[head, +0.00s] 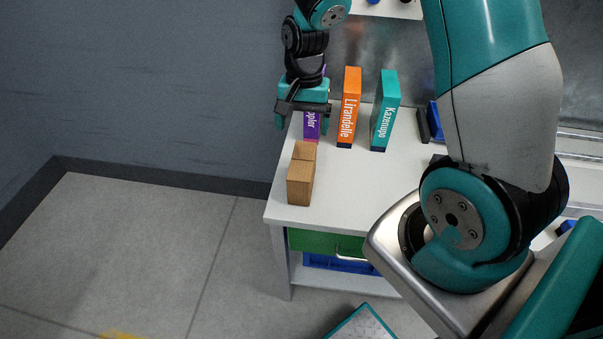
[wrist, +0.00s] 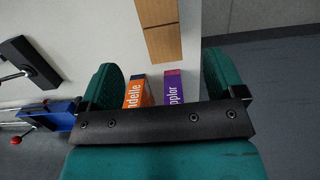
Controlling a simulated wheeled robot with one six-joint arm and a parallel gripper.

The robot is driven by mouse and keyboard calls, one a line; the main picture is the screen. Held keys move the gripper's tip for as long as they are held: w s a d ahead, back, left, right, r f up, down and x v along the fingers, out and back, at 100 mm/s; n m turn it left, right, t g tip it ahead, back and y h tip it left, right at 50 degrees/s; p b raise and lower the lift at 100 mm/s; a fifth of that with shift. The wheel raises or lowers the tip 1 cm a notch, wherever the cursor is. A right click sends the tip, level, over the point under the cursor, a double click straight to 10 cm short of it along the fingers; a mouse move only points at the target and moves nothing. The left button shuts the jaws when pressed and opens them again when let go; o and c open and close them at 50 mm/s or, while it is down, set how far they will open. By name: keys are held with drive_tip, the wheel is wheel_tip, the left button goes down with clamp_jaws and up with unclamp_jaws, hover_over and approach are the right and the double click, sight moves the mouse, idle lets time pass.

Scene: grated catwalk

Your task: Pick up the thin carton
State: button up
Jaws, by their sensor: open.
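Three thin upright cartons stand on the white table: a purple one (head: 311,127) with a partly hidden label, an orange one (head: 348,105) labelled "Lirandelle" and a teal one (head: 385,112) labelled "Kazenupo". Which one is the task's thin carton I cannot tell. My gripper (head: 303,120) is open and empty, pointing down above the purple carton and hiding much of it. In the wrist view the purple carton (wrist: 181,88) and the orange carton (wrist: 139,91) both show between my spread fingers (wrist: 160,82); the purple one is nearer the right finger.
A dark and blue object (head: 436,122) is right of the teal carton. A green drawer (head: 312,241) is below. Clear floor lies to the left.

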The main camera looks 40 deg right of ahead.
sight(302, 160)
drive_tip(key=f, duration=0.7)
drive_tip(key=shift+s+a+f+p, duration=0.2)
drive_tip(key=shift+s+a+p, duration=0.15)
drive_tip(key=shift+a+p, duration=0.05)
drive_tip(key=shift+f+p, duration=0.8)
drive_tip(key=shift+f, duration=2)
drive_tip(key=c, duration=1.2)
drive_tip(key=shift+r, duration=0.15)
